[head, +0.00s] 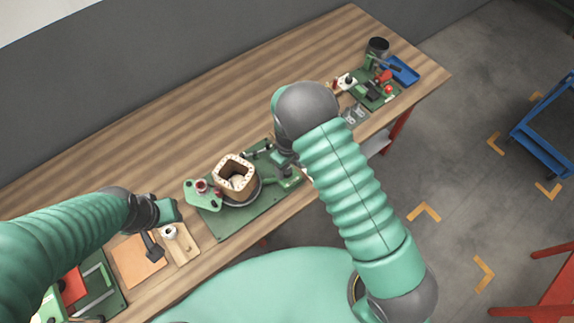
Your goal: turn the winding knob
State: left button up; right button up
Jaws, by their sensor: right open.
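A winding fixture on a green base plate (226,222) stands near the front edge of the workbench. It carries a square, cream-rimmed coil former (235,175) with a brown inside. A green bracket with a small red and white round part (201,187) is at its left. No winding knob can be made out for certain; it may be hidden by my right arm. My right gripper (291,172) is open at the right end of the fixture, partly hidden by my arm; contact cannot be told. My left gripper (168,211) is left of the fixture, its fingertips unclear.
A wooden holder with a white spool (170,232) and an orange-tan sheet (139,260) lie at the bench's left front. A second green fixture (375,92) and a blue tray (401,71) are at the far right. The bench's back (160,130) is clear.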

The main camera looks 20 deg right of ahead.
jog(key=shift+s+d+r, duration=0.1)
jog(key=shift+s+d, duration=0.05)
jog(key=shift+s, duration=0.1)
jog(key=shift+w+a, duration=0.2)
jog(key=shift+a, duration=0.4)
jog(key=c, duration=0.8)
jog(key=shift+d, duration=0.1)
grip_shut()
jog(key=shift+d, duration=0.2)
pick_arm(q)
jog(key=shift+s+a, duration=0.1)
jog(key=shift+s, duration=0.05)
